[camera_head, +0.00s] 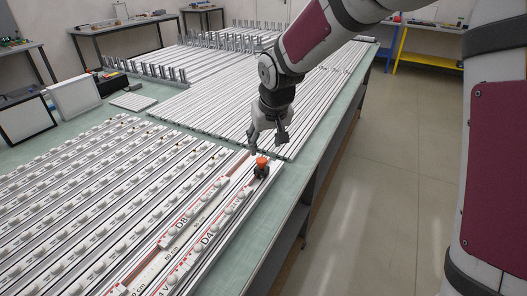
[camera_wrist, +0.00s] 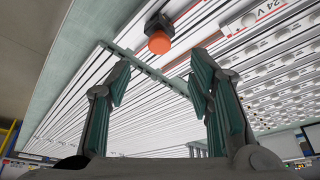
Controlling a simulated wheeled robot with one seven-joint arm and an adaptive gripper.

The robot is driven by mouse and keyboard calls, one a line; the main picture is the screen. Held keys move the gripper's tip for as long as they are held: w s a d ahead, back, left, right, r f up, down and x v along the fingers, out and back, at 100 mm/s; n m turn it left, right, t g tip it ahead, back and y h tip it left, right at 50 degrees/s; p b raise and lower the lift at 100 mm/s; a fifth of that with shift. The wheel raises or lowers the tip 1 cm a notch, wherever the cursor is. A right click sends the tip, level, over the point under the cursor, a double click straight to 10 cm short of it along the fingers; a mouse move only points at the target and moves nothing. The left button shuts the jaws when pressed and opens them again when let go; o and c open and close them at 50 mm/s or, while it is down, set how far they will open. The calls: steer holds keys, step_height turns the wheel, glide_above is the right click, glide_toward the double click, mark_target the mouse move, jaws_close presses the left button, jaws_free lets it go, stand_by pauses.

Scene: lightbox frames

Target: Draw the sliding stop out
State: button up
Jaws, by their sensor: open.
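The sliding stop (camera_head: 261,170) is a small black block with an orange knob, at the far end of the near rails close to the table's right edge. In the wrist view the stop (camera_wrist: 159,41) shows at the top middle, its orange knob towards the camera. My gripper (camera_head: 264,143) is just above and behind the stop in the head view. In the wrist view my gripper (camera_wrist: 160,72) has its two green-padded fingers spread apart with nothing between them. The stop lies beyond the gap, apart from the fingers. Its contact with the rail is not clear.
Near rails (camera_head: 95,190) with rounded white pieces fill the left front. The two closest carry red strips and printed labels. Plain long rails (camera_head: 215,110) lie beyond on the green table (camera_head: 262,228). Flat panels (camera_head: 75,97) stand at the left. Floor is clear at right.

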steer(key=shift+v, duration=1.75)
